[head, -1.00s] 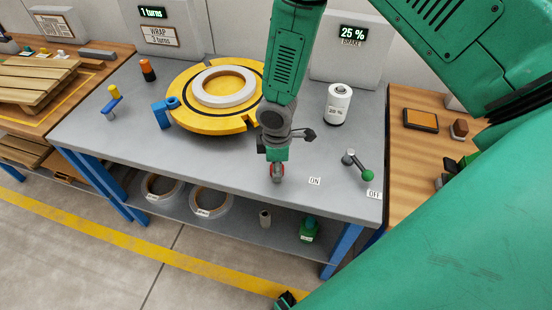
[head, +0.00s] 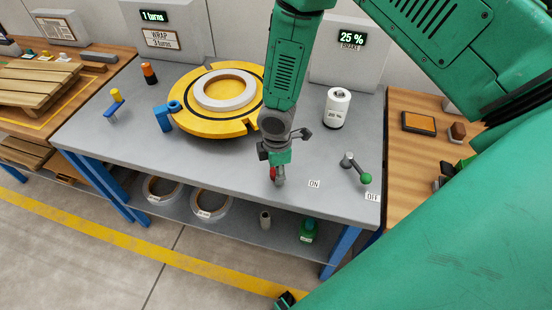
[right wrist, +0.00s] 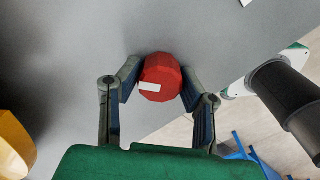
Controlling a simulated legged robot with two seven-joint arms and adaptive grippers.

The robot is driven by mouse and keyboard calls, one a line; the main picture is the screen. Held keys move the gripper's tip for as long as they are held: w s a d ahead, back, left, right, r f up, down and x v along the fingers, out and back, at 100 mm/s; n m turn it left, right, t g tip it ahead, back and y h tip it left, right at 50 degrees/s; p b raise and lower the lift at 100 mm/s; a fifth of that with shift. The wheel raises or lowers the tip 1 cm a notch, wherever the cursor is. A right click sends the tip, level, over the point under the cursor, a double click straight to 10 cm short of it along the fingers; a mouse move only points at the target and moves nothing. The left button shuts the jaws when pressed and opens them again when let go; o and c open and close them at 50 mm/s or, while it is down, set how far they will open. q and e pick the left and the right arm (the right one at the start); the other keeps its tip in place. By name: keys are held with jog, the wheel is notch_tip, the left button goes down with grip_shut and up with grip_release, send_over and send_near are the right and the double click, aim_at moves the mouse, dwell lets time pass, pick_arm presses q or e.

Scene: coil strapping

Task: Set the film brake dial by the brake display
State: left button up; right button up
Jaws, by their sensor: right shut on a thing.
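The film brake dial is a red faceted knob (right wrist: 161,76) with a white mark, at the front edge of the grey bench. In the head view only a sliver of the red dial (head: 273,174) shows beside my fingers. My right gripper (right wrist: 160,88) is shut on the dial, one finger on each side; it also shows in the head view (head: 278,180), pointing down. The brake display (head: 352,38) at the back right reads 25 % in green. My left gripper is not in view.
A yellow turntable (head: 200,123) carries a pale coil (head: 224,102). A white roll (head: 338,94) stands right of my arm. A green-knobbed lever (head: 355,169) lies between ON and OFF labels. A blue-and-yellow tool (head: 115,104) and the turns display (head: 154,15) are at left.

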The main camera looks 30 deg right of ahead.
jog(key=o, duration=1.1)
jog(key=shift+w, duration=0.1)
jog(key=shift+r, duration=0.1)
jog(key=shift+r, duration=0.4)
notch_tip(320, 180, up, 11)
jog(key=shift+d+f, duration=0.1)
